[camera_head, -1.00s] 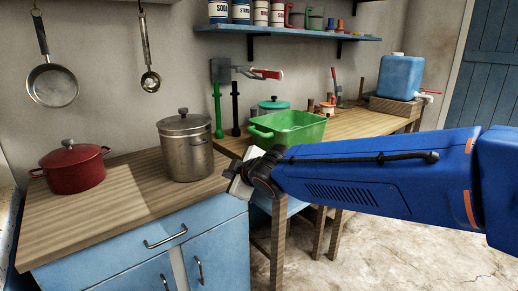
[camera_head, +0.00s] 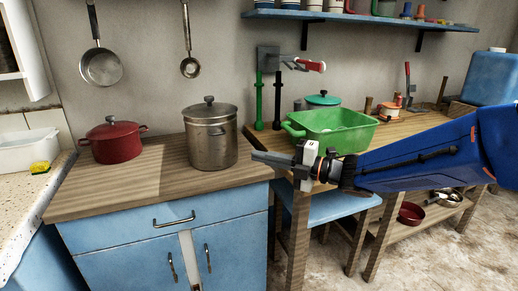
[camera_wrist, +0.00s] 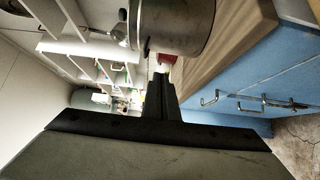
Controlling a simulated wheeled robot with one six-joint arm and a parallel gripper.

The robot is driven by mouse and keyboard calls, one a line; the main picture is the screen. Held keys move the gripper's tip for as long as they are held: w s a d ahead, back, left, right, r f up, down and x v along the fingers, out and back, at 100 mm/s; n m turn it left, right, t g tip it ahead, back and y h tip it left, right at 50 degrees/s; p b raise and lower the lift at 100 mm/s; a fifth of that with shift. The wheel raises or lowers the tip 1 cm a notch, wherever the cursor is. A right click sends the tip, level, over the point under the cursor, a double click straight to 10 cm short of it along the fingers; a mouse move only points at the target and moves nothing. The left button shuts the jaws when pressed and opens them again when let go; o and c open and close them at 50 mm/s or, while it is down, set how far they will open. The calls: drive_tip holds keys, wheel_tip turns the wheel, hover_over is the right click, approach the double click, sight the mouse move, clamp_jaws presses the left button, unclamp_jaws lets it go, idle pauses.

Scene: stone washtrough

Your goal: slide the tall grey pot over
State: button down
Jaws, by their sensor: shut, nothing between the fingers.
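The tall grey pot (camera_head: 211,140) is a lidded metal pot standing upright near the right end of the wooden counter top (camera_head: 120,192). My gripper (camera_head: 256,156) is shut and empty. In the head view its fingers point left toward the pot's lower right side, with a small gap between them. In the wrist view the pot (camera_wrist: 172,24) shows sideways at the top, ahead of the fingertips (camera_wrist: 160,80). The pot's far side is hidden.
A red lidded pot (camera_head: 113,142) stands left of the grey pot, with bare counter between them. A green tub (camera_head: 335,128) sits on the wooden table behind my gripper. A blue stool (camera_head: 335,206) stands below. A pan (camera_head: 101,66) and ladle (camera_head: 190,67) hang on the wall.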

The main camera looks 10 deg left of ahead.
approach(218, 143)
drive_tip(key=s+a, duration=0.2)
drive_tip(key=a, duration=0.1)
drive_tip(key=shift+w+a, duration=0.65)
drive_tip(key=shift+w, duration=0.2)
drive_tip(key=shift+w+a, duration=0.7)
drive_tip(key=shift+w, duration=0.2)
drive_tip(key=w+a, duration=0.4)
drive_tip(key=w, duration=0.3)
drive_tip(key=w+a, duration=0.5)
drive_tip(key=w, duration=0.3)
drive_tip(key=shift+w, duration=0.2)
drive_tip(key=shift+s, duration=0.1)
